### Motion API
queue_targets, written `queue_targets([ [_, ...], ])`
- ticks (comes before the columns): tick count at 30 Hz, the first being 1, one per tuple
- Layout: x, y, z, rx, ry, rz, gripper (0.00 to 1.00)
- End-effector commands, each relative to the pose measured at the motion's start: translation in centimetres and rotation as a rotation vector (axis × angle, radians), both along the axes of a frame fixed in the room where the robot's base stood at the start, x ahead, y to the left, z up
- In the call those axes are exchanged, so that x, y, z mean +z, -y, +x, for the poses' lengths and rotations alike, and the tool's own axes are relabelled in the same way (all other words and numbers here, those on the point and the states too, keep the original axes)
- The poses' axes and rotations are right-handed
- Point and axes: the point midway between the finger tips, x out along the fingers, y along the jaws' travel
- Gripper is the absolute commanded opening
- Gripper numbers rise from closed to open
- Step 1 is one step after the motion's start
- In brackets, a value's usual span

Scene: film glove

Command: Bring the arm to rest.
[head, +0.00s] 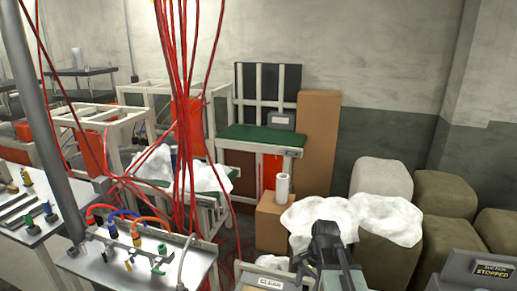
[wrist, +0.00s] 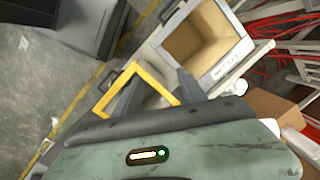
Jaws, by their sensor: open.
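My gripper (head: 327,232) is raised at the lower right of the head view, dark and seen from behind, with crumpled white film (head: 310,213) showing behind it. I cannot tell from that view whether they touch. In the wrist view my gripper (wrist: 157,90) has its two dark fingers spread apart, with nothing seen between them but the bins beyond. Its grey-green body with a small lit indicator fills the bottom of that view.
A bin labelled CLEAN (head: 270,282) and a STOPPED panel (head: 492,270) stand near. The wrist view shows a white-rimmed bin (wrist: 243,47) and a yellow-rimmed one (wrist: 139,69). Red cables (head: 182,100) hang at left. Bulky sacks (head: 447,192) stand right. Bare floor (wrist: 35,85) shows left.

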Motion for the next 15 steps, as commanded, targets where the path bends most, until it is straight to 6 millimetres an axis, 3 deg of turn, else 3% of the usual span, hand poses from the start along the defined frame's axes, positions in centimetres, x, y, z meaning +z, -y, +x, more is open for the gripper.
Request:
queue_targets([
  [1,-0.1,-2.1,-1.2,0.142,0.016,-0.025,0.49],
  [3,-0.2,-2.9,-2.2,0.319,0.036,-0.059,0.49],
  [9,-0.3,-1.0,-3.3,0.688,0.067,-0.124,0.49],
  [15,-0.3,-0.6,-3.0,0.886,0.082,-0.130,0.49],
])
